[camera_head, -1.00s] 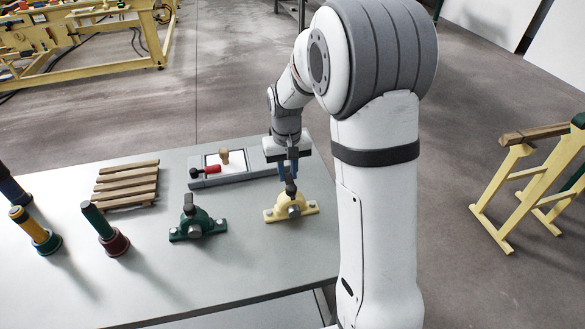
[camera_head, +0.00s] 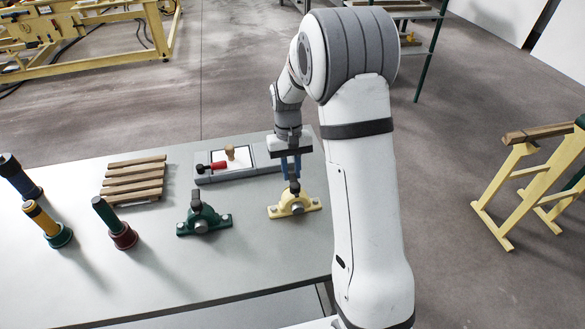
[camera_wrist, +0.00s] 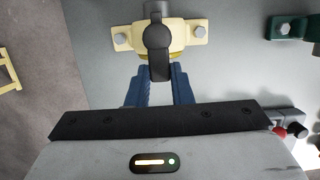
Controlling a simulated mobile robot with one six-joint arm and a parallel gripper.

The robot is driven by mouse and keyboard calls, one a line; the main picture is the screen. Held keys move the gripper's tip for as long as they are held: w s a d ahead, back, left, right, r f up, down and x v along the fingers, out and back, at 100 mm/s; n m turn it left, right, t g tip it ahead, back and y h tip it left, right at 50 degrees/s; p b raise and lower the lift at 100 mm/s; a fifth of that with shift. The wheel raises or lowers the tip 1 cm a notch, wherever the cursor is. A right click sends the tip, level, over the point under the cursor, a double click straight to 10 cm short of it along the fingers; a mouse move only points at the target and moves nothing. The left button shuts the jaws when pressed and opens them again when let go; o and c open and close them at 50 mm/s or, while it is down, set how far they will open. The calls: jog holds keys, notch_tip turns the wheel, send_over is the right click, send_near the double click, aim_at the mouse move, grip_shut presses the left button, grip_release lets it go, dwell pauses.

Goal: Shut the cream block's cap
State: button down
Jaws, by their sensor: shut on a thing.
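The cream block (camera_head: 286,208) is bolted down near the right side of the grey table, with a dark cap (camera_head: 294,187) standing up on top. In the wrist view, the cream block (camera_wrist: 193,32) is at the top, and the round dark cap (camera_wrist: 158,37) has a tab pointing toward me. My gripper (camera_head: 292,174) is just above and behind the block, pointing down. How far the cap is turned is hard to tell.
A green block (camera_head: 211,222) with a dark cap stands to the left. Behind are a grey tray (camera_head: 257,168) with a red-handled tool and a slatted wooden rack (camera_head: 135,181). Several upright cylinders stand at the left. The table front is clear.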

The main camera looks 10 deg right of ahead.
jog(key=c, duration=1.3)
grip_release()
jog(key=shift+b+v, duration=0.5)
jog(key=shift+v, duration=3.4)
jog(key=shift+s, duration=0.1)
jog(key=s+r+t, duration=0.2)
jog(key=s, duration=0.6)
jog(key=s+r+t, duration=0.2)
jog(key=s, duration=0.7)
jog(key=s+d+r+t, duration=0.1)
jog(key=s+r+t, duration=0.1)
jog(key=s, duration=0.6)
jog(key=shift+s+d+r, duration=0.1)
jog(key=shift+s+r, duration=0.05)
jog(key=shift+r, duration=0.3)
